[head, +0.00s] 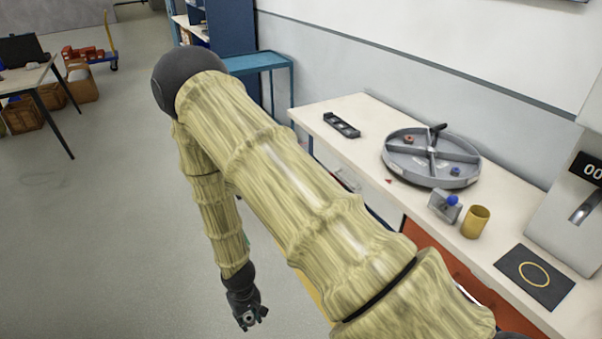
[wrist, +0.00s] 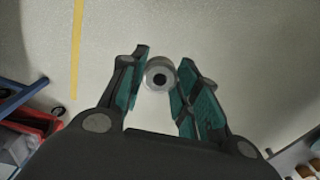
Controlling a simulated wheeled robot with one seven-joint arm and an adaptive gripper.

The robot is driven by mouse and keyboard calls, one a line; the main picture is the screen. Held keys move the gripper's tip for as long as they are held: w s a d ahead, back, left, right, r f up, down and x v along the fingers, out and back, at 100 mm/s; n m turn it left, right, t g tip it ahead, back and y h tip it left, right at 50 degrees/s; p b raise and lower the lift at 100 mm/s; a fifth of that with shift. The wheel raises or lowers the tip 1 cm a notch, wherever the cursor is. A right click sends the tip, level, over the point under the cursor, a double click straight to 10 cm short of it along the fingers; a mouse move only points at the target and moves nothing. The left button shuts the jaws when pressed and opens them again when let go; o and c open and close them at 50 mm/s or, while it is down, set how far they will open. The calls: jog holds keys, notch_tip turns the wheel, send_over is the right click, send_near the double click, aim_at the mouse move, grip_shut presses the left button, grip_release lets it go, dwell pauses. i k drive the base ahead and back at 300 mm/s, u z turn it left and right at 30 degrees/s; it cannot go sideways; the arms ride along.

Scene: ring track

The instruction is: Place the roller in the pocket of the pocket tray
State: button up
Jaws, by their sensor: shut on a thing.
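My gripper (wrist: 159,82) is shut on the roller (wrist: 160,74), a grey metal cylinder with a dark centre hole, held between the teal finger pads. In the head view, my gripper (head: 247,317) hangs low over the floor, left of the table and well away from it. A small black tray (head: 341,124) with a recess lies at the back left of the table top; it looks like the pocket tray. Its pocket shows only roughly at this size. The tray does not show clearly in the wrist view.
The white table (head: 318,108) also bears a round grey divided tray (head: 432,178) with small parts, a small device with a blue knob (head: 452,201), a yellow cup (head: 475,222) and a black mat (head: 535,277) with a yellow ring. A blue cart (head: 260,62) stands behind.

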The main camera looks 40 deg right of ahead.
aim_at(341, 125)
jog(key=u, duration=0.2)
jog(key=i, duration=1.4)
jog(key=z, duration=0.5)
jog(key=i, duration=1)
jog(key=z, duration=0.9)
